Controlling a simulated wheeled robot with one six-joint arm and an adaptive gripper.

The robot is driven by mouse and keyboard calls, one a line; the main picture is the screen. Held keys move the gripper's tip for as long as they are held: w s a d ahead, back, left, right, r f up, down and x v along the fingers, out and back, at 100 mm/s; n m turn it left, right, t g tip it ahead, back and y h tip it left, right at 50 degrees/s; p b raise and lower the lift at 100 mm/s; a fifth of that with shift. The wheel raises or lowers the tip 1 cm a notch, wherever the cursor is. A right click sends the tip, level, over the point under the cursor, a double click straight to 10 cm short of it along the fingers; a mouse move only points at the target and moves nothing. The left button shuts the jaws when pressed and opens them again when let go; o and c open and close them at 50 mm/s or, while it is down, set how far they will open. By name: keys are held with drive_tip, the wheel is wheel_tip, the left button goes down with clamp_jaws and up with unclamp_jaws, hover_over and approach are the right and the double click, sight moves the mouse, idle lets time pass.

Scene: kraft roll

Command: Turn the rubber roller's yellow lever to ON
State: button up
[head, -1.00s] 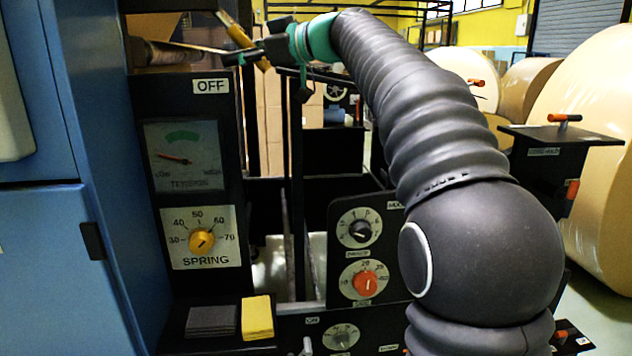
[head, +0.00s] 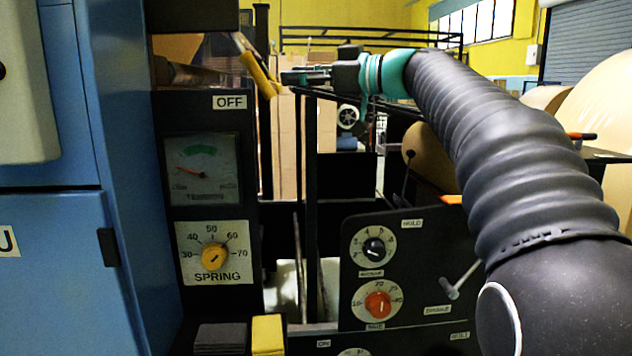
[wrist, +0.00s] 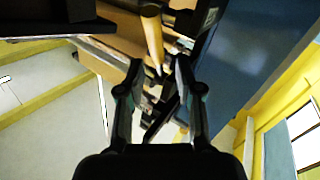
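The yellow lever (head: 258,72) is at the upper left in the head view, above the OFF label (head: 229,102). It slants down to the right. My gripper (head: 284,77) is just right of the lever's lower end, and a small gap shows between them. In the wrist view my gripper (wrist: 160,66) has its two fingers spread, with nothing held. The lever (wrist: 154,38) comes down from the top of that view, its tip appearing between the fingertips. I cannot tell its depth from the fingers. The roller behind the lever is mostly in shadow.
A tension gauge (head: 202,170) and a SPRING dial (head: 212,252) sit below the OFF label. A blue cabinet (head: 60,250) stands at the left. A dark knob panel (head: 410,245) is under my arm. A dark upright post (head: 310,150) stands near my gripper.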

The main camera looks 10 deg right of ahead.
drive_tip(key=s+f+m+g+h+p, duration=0.1)
drive_tip(key=s+f+m+h, duration=0.2)
drive_tip(key=s+f, duration=0.2)
drive_tip(key=s+d+f+m+h+p, duration=0.1)
drive_tip(key=s+f+m+h, duration=0.2)
drive_tip(key=s+f, duration=0.3)
drive_tip(key=shift+d+f+m+g+h+p, duration=0.15)
drive_tip(key=shift+f+m+g+h+p, duration=0.45)
drive_tip(key=shift+f, duration=1.75)
drive_tip(key=shift+s+y+b, duration=0.1)
drive_tip(key=shift+y+b, duration=0.2)
